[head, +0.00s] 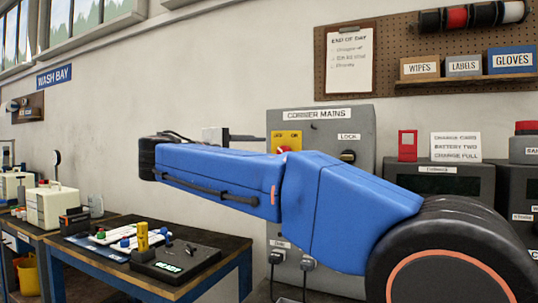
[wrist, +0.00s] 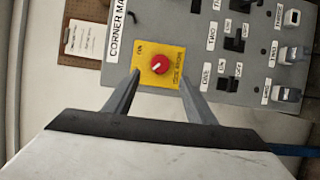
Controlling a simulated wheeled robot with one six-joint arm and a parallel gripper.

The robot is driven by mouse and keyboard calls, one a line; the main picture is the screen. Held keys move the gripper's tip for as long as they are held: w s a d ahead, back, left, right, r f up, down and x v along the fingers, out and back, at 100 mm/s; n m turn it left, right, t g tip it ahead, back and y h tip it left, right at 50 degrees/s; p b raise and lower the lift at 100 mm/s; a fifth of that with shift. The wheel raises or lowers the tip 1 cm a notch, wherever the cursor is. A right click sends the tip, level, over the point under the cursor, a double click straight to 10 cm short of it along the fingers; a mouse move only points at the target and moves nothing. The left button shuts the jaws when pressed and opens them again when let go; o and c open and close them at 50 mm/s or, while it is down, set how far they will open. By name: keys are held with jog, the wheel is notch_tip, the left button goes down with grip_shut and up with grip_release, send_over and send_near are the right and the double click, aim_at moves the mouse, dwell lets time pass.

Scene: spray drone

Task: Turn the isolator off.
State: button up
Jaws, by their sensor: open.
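The isolator is a red rotary knob (wrist: 160,65) on a yellow plate (wrist: 148,45) on the grey Corner Mains panel (wrist: 120,66). In the wrist view the panel appears turned sideways. The knob has a small pale mark, and an "ON" label shows near one corner of the plate; the exact setting is too small to tell. My gripper (wrist: 158,78) is open, with one finger on each side of the yellow plate's lower part and nothing between them. Whether the fingertips touch the panel cannot be told. In the head view my blue arm hides part of the knob (head: 283,149).
Several dark switches (wrist: 234,44) and plugs (wrist: 287,94) sit beside the isolator on the panel. In the head view a lock knob (head: 348,156) is right of it. A workbench (head: 215,272) with small parts stands at lower left; dark charger boxes (head: 435,182) stand at right.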

jog(key=v, duration=0.9)
jog(key=w+d+f+g+y, duration=0.15)
jog(key=d+f, duration=0.25)
jog(key=d, duration=0.5)
jog(key=w+d+f+g, duration=0.15)
jog(key=d+f, duration=0.25)
jog(key=d, duration=0.5)
jog(key=d+f+g+y, duration=0.15)
jog(key=d+f, duration=0.25)
jog(key=d, duration=0.4)
jog(key=s+d+f+m+g+y, duration=0.15)
jog(key=s+d+f, duration=0.25)
jog(key=d+f, duration=0.45)
jog(key=s+d+f+m+g+y, duration=0.3)
jog(key=s+d+f, duration=0.7)
jog(key=s+f, duration=0.15)
jog(key=s+f+m+y, duration=0.4)
jog(key=s+f+m, duration=0.1)
jog(key=s+f, duration=0.9)
jog(key=shift+s+d+f, duration=0.15)
jog(key=shift+s+d, duration=0.1)
jog(key=shift+d, duration=0.15)
